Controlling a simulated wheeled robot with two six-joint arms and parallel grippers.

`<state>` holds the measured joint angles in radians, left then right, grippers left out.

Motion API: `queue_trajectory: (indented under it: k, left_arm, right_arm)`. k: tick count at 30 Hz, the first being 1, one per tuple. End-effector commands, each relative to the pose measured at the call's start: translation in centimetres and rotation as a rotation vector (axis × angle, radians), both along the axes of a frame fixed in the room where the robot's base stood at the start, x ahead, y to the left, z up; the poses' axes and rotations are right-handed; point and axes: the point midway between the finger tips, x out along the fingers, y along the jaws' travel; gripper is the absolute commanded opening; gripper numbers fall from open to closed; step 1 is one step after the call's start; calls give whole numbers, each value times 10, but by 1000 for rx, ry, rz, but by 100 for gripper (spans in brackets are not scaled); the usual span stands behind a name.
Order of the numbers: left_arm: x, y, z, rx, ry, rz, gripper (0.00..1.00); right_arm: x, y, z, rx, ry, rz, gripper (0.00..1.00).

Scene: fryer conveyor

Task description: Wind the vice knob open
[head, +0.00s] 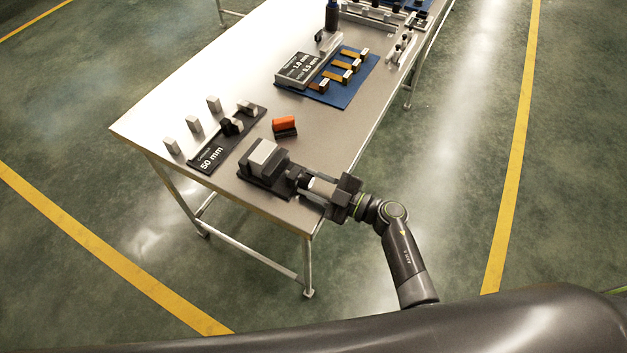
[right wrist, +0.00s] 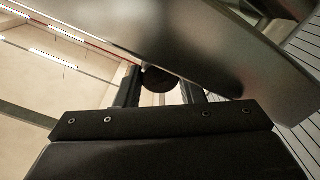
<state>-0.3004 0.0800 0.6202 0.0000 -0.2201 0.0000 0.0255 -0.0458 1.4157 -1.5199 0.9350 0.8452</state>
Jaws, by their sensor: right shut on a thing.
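The vice (head: 254,178) is dark and sits near the table's front corner, with a light grey block (head: 263,152) in its top. My right gripper (head: 304,181) reaches in from the right and is shut at the vice's near end, on the knob. In the head view the fingers mostly hide the knob. In the right wrist view a dark round knob (right wrist: 159,79) shows between the two fingers of the gripper (right wrist: 160,88). My left gripper is not in view.
A black 50 mm gauge plate (head: 222,152) lies left of the vice, with several small grey blocks beside it. An orange and dark block (head: 285,125) lies behind the vice. A blue mat (head: 350,91) with yellow-marked pieces is farther back. The table's front edge is close.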

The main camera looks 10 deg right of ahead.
Motion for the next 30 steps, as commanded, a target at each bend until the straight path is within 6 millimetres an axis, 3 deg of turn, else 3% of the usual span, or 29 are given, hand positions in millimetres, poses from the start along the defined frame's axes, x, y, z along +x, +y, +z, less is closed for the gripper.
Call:
queue_trajectory:
  k: [12,28,29,30]
  left_arm:
    - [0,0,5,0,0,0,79]
    - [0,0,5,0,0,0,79]
    - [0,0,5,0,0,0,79]
    - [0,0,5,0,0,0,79]
  right_arm:
    - [0,0,0,-118,-160,0,13]
    - [0,0,-1,-133,-182,1,13]
    - [0,0,-1,-133,-182,1,38]
    - [0,0,-1,-133,-182,1,43]
